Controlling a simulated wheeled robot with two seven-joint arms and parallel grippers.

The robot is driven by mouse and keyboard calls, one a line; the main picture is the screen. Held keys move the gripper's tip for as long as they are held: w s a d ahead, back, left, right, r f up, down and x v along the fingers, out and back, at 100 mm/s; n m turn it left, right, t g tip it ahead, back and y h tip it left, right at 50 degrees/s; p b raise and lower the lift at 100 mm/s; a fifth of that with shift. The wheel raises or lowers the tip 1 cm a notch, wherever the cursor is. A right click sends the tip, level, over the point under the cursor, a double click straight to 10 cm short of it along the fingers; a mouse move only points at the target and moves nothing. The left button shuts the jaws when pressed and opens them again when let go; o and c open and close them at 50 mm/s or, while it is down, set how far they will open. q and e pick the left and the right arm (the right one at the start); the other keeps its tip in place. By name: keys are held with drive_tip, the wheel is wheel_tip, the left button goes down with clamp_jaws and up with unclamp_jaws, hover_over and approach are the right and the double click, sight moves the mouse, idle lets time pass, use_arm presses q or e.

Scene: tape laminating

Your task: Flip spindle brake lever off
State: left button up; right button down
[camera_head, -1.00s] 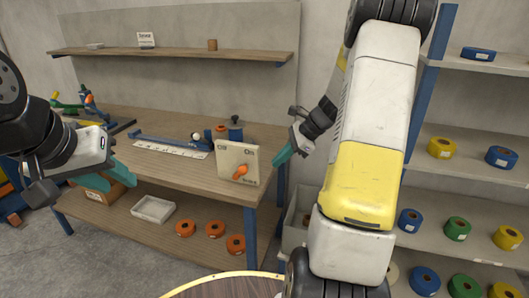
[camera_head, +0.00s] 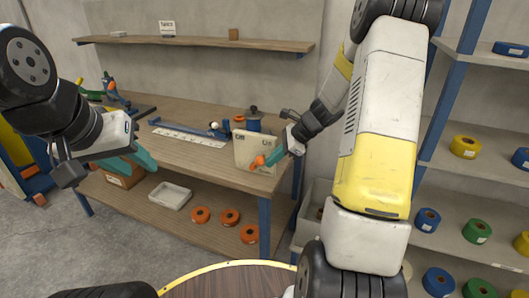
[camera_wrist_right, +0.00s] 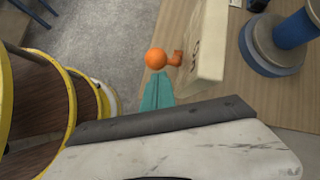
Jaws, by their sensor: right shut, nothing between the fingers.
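The spindle brake lever is an orange knob (camera_head: 259,161) on the front of a cream panel (camera_head: 241,147) at the table's near right corner. In the right wrist view, its round orange end (camera_wrist_right: 155,58) stands out from the panel (camera_wrist_right: 206,42) on a short orange stem. My right gripper (camera_head: 271,163) is shut and empty, its teal tips right beside the knob and partly covering the panel. In the wrist view, the teal fingers (camera_wrist_right: 158,90) end just below the knob; I cannot tell whether they touch. My left gripper (camera_head: 136,161) is open and empty at the table's left front.
A blue rail with a white ruled strip (camera_head: 188,137) and a blue spindle base (camera_head: 252,123) lie on the table. Orange rolls (camera_head: 230,217) and a white tray (camera_head: 170,195) are on the lower shelf. A rack with tape rolls (camera_head: 465,147) stands at right.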

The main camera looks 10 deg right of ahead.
drive_tip(key=shift+w+a+r, duration=0.1)
drive_tip(key=shift+a+r, duration=0.1)
drive_tip(key=shift+r, duration=0.05)
drive_tip(key=shift+w+a+r+g+h, duration=0.1)
drive_tip(key=shift+r+g+h, duration=0.05)
drive_tip(key=shift+g+h, duration=0.2)
drive_tip(key=w+a+r+g+h, duration=0.2)
drive_tip(key=w+a+g+h, duration=0.4)
drive_tip(key=a+h, duration=0.3)
drive_tip(key=shift+w+a+r+m+h, duration=0.15)
drive_tip(key=shift+w+a+m+h, duration=0.15)
drive_tip(key=shift+a+h, duration=0.15)
idle(0.5)
drive_tip(key=shift+a+g, duration=0.1)
drive_tip(key=shift+g, duration=0.15)
